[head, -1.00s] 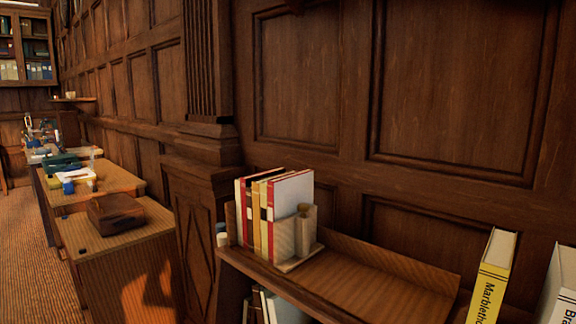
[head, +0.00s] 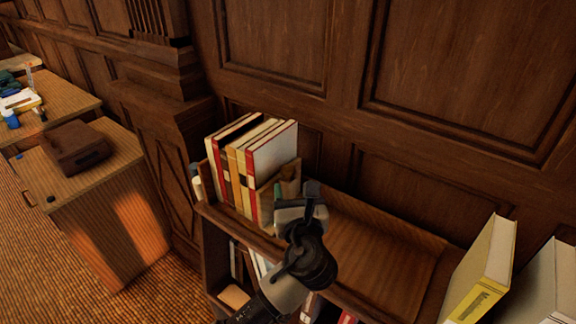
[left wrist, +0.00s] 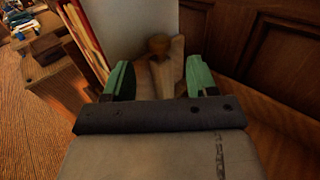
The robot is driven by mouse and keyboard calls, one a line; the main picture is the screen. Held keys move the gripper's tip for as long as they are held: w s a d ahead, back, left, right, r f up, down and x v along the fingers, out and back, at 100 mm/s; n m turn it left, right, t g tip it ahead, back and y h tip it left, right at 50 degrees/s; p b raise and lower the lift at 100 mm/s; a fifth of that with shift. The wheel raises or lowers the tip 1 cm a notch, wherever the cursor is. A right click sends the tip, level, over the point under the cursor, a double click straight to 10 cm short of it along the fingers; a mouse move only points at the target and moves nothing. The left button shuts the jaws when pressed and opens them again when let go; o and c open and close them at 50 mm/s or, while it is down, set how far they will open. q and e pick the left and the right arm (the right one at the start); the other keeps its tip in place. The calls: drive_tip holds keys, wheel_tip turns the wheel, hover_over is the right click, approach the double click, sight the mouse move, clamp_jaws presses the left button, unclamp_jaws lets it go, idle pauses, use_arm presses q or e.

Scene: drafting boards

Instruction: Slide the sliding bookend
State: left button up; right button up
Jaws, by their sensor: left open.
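The sliding bookend (head: 265,203) stands on the shelf top against the right side of a row of books (head: 247,160). In the head view my left gripper (head: 288,189) covers part of it. In the left wrist view the bookend's upright grip (left wrist: 161,66) with its rounded top shows ahead, between the two green fingertips (left wrist: 160,80). The fingers are open and spread to either side of it. I cannot tell whether they touch it. My right gripper is in neither view.
The shelf top (head: 375,255) is bare right of the bookend, with a raised wooden back edge. A yellow book (head: 484,270) and a pale book (head: 545,285) stand at the right. Panelled wall is behind. A desk with a brown box (head: 75,147) stands at the left.

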sight(289, 173)
use_arm(q)
drive_tip(key=w, duration=0.4)
drive_tip(key=w+a+p, duration=0.1)
drive_tip(key=w, duration=0.1)
drive_tip(key=shift+w, duration=0.3)
drive_tip(key=shift+f, duration=0.1)
drive_tip(key=shift+c, duration=0.2)
clamp_jaws()
drive_tip(key=shift+a, duration=0.1)
